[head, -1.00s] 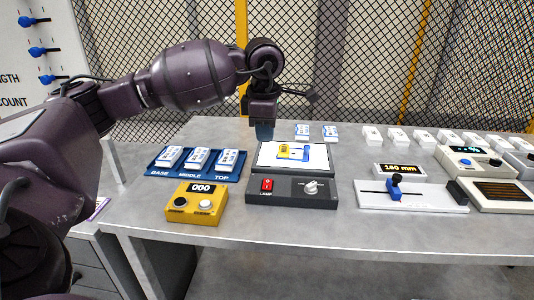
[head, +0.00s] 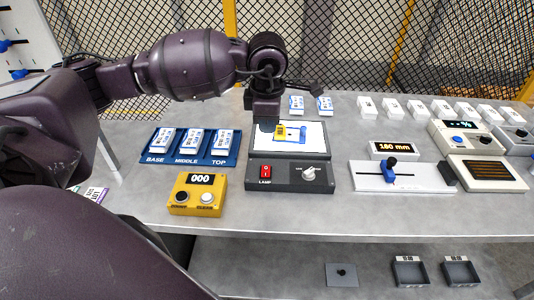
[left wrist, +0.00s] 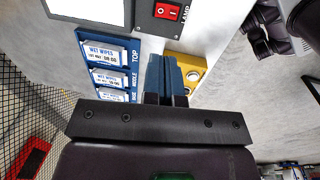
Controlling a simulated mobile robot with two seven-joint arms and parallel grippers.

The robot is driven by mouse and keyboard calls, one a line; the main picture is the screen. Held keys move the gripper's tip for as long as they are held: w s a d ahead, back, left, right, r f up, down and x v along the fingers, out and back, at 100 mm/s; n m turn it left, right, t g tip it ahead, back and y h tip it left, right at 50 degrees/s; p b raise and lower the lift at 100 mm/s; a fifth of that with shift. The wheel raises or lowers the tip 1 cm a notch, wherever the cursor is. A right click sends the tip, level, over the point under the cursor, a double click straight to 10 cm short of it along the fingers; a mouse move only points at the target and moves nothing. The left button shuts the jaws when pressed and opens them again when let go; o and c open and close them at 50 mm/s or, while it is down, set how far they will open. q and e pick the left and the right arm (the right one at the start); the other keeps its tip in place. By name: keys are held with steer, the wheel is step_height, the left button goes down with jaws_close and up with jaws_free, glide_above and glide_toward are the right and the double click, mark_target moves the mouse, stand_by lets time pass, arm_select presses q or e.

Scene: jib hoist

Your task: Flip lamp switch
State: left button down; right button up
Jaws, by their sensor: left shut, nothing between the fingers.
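The lamp switch (head: 265,171) is a red rocker on the dark front of the light box (head: 318,187), above the word LAMP. It also shows at the top edge of the left wrist view (left wrist: 167,12). My left gripper (head: 267,126) points down over the left part of the lit white panel (head: 312,140), behind the switch in the head view and apart from it. In the left wrist view its blue fingers (left wrist: 164,72) are together and empty.
A yellow counter box (head: 185,211) stands front left of the light box. A blue tray (head: 230,160) with labelled packs lies to the left. A slider gauge (head: 425,182) stands to the right. Bare grey tabletop lies in front.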

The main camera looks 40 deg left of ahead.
arm_select(q)
steer(key=p, duration=0.1)
glide_toward(268, 168)
steer(key=f, duration=0.7)
steer(key=shift+w+a+f, duration=0.25)
steer(key=shift+w+a, duration=0.05)
steer(key=shift+w, duration=0.1)
stand_by(0.3)
